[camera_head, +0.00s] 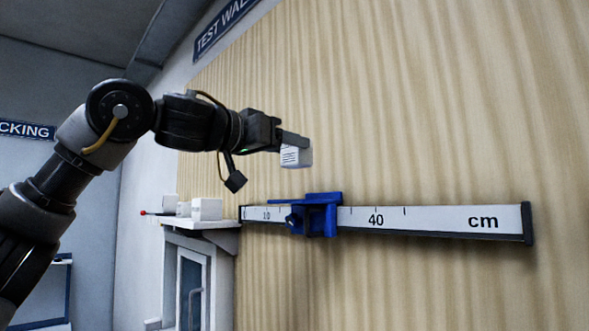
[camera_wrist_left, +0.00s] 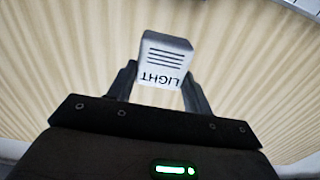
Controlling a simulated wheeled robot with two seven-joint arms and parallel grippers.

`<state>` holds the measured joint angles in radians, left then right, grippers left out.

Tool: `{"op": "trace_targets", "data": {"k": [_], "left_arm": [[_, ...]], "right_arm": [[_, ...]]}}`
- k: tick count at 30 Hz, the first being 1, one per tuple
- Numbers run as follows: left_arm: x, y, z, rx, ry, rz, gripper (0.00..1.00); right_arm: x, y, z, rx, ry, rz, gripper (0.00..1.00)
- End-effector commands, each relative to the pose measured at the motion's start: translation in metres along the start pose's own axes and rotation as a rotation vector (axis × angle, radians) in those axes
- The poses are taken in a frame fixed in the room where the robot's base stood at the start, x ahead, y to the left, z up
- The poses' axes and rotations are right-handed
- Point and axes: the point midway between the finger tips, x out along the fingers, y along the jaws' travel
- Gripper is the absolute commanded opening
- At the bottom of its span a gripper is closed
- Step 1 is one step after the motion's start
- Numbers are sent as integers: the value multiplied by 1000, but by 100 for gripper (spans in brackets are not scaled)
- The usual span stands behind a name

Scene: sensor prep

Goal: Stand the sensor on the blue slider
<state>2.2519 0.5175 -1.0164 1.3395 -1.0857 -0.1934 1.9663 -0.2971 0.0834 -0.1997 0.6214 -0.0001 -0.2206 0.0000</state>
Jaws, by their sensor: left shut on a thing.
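The sensor is a small white box (camera_head: 297,156) with dark lines on its face. In the left wrist view the sensor (camera_wrist_left: 163,62) shows the word LIGHT and several dark bars. My left gripper (camera_head: 290,141) is shut on it, one finger on each side (camera_wrist_left: 157,88). It holds the sensor in the air above and slightly left of the blue slider. The blue slider (camera_head: 318,218) sits on a white ruler rail (camera_head: 440,219) on the wooden wall, left of the 40 mark. It has a flat top and a dark knob at its left. My right gripper is not in view.
A white shelf (camera_head: 204,224) with white boxes (camera_head: 206,209) and a red-tipped thing (camera_head: 143,212) stands left of the rail. The wooden wall (camera_head: 450,110) is bare above the rail. A TEST WALL sign (camera_head: 222,28) hangs at the top.

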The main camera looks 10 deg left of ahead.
Motion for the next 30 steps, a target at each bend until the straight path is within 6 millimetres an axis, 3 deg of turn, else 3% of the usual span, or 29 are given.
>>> {"op": "trace_targets", "data": {"k": [3,15,22,30], "left_arm": [[12,0,13,0,0,2,27],[29,-1,32,1,-2,3,27],[27,-2,56,2,1,1,27],[26,-1,61,-1,3,3,27]], "right_arm": [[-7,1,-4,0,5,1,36],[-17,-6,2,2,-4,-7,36],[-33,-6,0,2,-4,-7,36],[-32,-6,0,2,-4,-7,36]]}}
